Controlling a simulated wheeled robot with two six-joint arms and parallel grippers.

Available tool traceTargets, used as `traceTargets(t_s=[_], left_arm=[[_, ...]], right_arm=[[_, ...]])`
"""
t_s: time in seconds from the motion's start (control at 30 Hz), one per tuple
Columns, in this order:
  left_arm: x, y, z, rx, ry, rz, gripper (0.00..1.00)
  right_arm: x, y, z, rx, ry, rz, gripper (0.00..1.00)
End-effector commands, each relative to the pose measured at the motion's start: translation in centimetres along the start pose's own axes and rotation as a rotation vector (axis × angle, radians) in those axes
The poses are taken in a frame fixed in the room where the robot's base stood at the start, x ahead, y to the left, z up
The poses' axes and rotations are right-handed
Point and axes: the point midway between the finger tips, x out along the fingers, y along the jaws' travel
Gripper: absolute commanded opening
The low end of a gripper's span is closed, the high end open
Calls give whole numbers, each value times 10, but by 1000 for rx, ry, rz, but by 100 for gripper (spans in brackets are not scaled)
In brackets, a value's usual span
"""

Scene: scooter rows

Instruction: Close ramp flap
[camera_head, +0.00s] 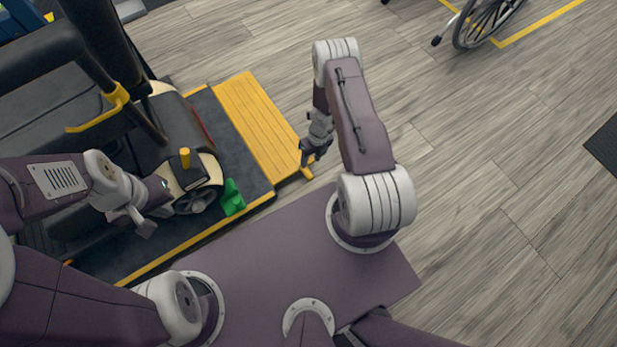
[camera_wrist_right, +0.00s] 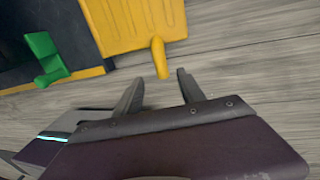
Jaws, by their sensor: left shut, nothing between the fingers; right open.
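The yellow ramp flap (camera_head: 258,122) lies folded out, low along the right edge of the dark platform (camera_head: 238,165). A yellow tab (camera_head: 307,173) sticks out at its near outer corner. In the right wrist view, the flap (camera_wrist_right: 135,22) is at the top and its tab (camera_wrist_right: 159,58) points down toward my fingers. My right gripper (camera_head: 307,163) is open beside the tab; in the right wrist view its fingertips (camera_wrist_right: 159,84) are just short of the tab, with nothing between them. My left gripper (camera_head: 141,225) is shut and empty, near the scooter's front wheel.
A mobility scooter (camera_head: 160,170) stands on the platform, with a green wheel chock (camera_head: 232,198) by its wheel; the chock (camera_wrist_right: 46,58) also shows in the right wrist view. A wheelchair (camera_head: 487,20) stands at the top right. The wooden floor right of the flap is clear.

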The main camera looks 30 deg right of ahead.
Motion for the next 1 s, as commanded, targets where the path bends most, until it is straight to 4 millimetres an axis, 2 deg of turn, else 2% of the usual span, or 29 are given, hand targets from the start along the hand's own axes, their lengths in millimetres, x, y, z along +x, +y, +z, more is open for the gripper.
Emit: traceTargets(t_s=[0.03, 0.17, 0.23, 0.5, 0.6, 0.73, 1.0], left_arm=[[5, 0, 0, 0, 1, 0, 0], [3, 0, 0, 0, 1, 0, 0], [10, 0, 1, 0, 1, 0, 0], [53, -1, 5, 0, 1, 0, 0], [62, -1, 6, 0, 0, 0, 0], [67, -1, 7, 0, 0, 0, 0], [66, -1, 7, 0, 1, 0, 0]], right_arm=[[4, -2, 1, 2, -3, -1, 47], [2, -2, 0, 2, -2, -1, 47], [11, -2, 0, 1, -2, 0, 47], [70, -3, 0, -1, -1, 0, 47], [84, -2, 0, -1, -2, 0, 47], [92, -2, 1, -1, -2, 0, 47], [91, -1, 1, -1, -2, -1, 47]])
